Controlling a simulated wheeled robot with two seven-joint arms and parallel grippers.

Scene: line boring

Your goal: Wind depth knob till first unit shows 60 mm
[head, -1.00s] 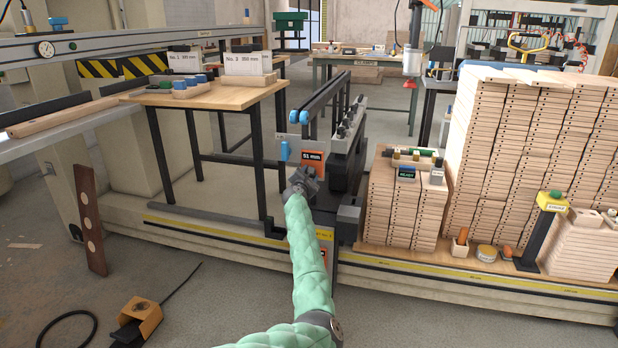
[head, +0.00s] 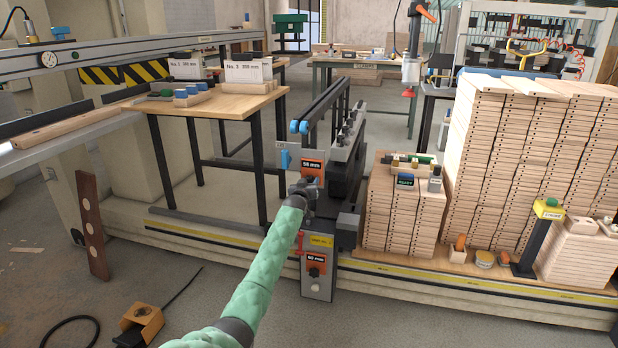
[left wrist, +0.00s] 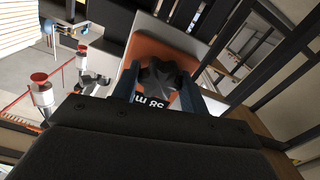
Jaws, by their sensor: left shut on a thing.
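The first unit's orange plate with its depth display (head: 312,165) is at the middle of the head view and reads 58 mm. My left gripper (head: 303,187) is just below the display, shut on the depth knob. In the left wrist view, the dark lobed depth knob (left wrist: 166,80) sits between my two fingers on the orange plate (left wrist: 150,48). The display digits show upside down there, partly covered. The knob is hidden by my gripper in the head view. My right gripper is out of view.
Stacked wooden boards (head: 402,215) stand to the right. A wooden table (head: 240,100) is at left. A foot pedal (head: 140,322) lies on the floor.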

